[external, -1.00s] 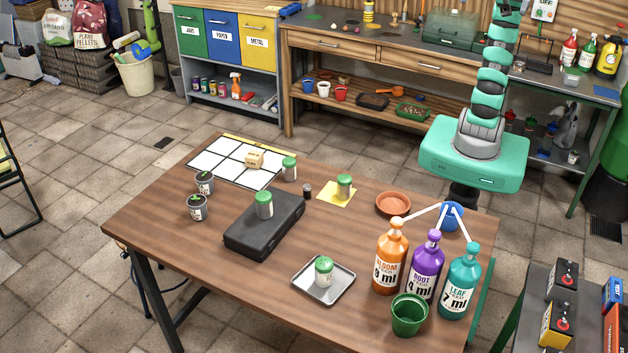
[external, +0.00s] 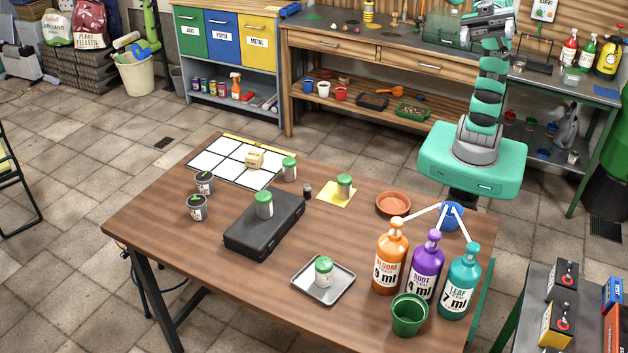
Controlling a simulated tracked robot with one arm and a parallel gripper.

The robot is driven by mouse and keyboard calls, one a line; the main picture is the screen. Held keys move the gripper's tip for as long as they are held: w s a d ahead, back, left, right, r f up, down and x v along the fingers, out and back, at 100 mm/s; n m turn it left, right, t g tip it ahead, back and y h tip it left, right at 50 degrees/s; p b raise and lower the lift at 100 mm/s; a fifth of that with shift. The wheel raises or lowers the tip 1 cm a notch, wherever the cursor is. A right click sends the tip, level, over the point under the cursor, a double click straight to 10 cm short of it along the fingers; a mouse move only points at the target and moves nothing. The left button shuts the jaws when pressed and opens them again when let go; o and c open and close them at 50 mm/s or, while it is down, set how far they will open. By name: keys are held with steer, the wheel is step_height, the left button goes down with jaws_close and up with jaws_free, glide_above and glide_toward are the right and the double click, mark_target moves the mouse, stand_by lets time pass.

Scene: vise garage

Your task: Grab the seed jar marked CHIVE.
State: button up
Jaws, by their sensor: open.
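Several jars with green lids stand upright on the wooden table (external: 180,235), and their labels are too small to read, so I cannot tell which is CHIVE. One jar (external: 264,207) stands on a black case (external: 262,235). Another jar (external: 289,170) stands at the right edge of the white grid mat (external: 213,163). A third jar (external: 344,187) stands on a yellow sheet (external: 328,198), and one more jar (external: 324,271) stands in a grey tray (external: 308,290). My gripper (external: 468,36) is high at the top right, far from the jars, small and partly unclear, open and empty.
Orange (external: 389,262), purple (external: 425,270) and teal (external: 459,286) bottles stand at the table's right, by a green cup (external: 408,315) and a terracotta saucer (external: 393,205). A small box (external: 254,159) is on the mat. Two seedling pots (external: 197,208) stand left. The front left tabletop is clear.

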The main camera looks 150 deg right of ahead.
steer(key=w+d+f+m+h+b, duration=0.1)
steer(key=w+d+f+m+h, duration=0.15)
steer(key=f, duration=0.35)
steer(key=w+d+f+m+h+b, duration=0.1)
steer(key=w+d+f+m+h, duration=0.1)
steer(key=w+d+f+m, duration=0.3)
steer(key=m+g+h+b, duration=0.6)
steer(key=g+h, duration=0.5)
steer(key=g, duration=0.6)
glide_toward(350, 179)
steer(key=shift+y, duration=0.25)
steer(key=b+x, duration=0.2)
steer(key=x, duration=0.4)
steer(key=shift+s+d, duration=0.1)
steer(key=shift+d, duration=0.25)
steer(key=shift+b+x, duration=1.05)
steer(key=shift+x, duration=1.6)
steer(key=shift+r, duration=0.1)
